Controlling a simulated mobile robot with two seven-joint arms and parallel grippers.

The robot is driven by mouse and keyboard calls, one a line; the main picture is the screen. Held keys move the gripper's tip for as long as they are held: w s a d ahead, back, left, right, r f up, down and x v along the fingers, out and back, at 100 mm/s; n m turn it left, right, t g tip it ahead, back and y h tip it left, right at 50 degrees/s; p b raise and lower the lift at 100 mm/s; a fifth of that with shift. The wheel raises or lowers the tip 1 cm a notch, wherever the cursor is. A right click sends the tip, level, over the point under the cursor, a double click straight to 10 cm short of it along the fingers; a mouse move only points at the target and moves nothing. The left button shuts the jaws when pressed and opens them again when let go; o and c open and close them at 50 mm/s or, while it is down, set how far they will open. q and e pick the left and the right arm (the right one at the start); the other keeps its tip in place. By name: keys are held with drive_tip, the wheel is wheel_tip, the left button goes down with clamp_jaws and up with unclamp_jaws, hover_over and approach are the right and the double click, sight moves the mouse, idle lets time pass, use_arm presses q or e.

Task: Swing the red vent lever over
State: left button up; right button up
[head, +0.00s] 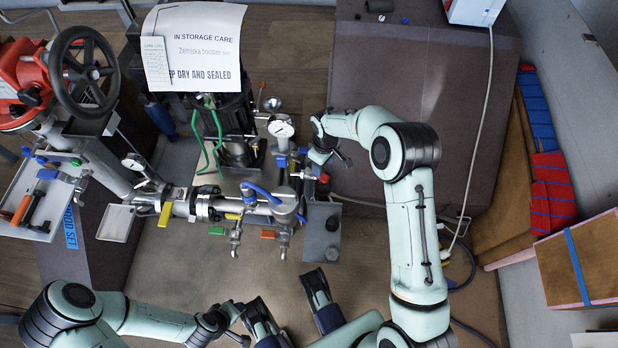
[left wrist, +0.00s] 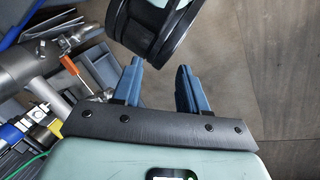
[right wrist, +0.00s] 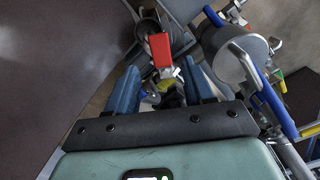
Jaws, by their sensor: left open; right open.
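The red vent lever (head: 323,178) is a small red grip on the right side of the pipework in the head view. In the right wrist view the red lever (right wrist: 161,48) stands just ahead of my right gripper (right wrist: 161,88), roughly in line with the gap between its fingers. My right gripper (head: 322,160) is open and empty, close above the lever in the head view; I cannot tell whether it touches. My left gripper (head: 240,322) is open and empty near the bottom of the head view, away from the pipework; its fingers (left wrist: 158,82) show in the left wrist view.
A blue-handled valve (head: 262,193), a pressure gauge (head: 281,126) and yellow, green and orange tags crowd the lever's left. A black handwheel (head: 86,70) and a tool tray (head: 35,200) stand farther left. A brown panel (head: 375,60) lies behind.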

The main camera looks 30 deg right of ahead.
wheel_tip(320, 180, down, 7)
drive_tip(key=b, duration=0.3)
drive_tip(key=shift+r, duration=0.3)
use_arm(q)
drive_tip(key=w+a+f+t, duration=0.1)
drive_tip(key=w+a+f, duration=0.1)
drive_tip(key=w+f, duration=0.2)
drive_tip(key=shift+w+a+y, duration=0.35)
drive_tip(key=shift+w+y, duration=0.05)
drive_tip(key=shift+w, duration=0.05)
use_arm(e)
drive_tip(key=c, duration=0.8)
drive_tip(key=shift+a, duration=0.1)
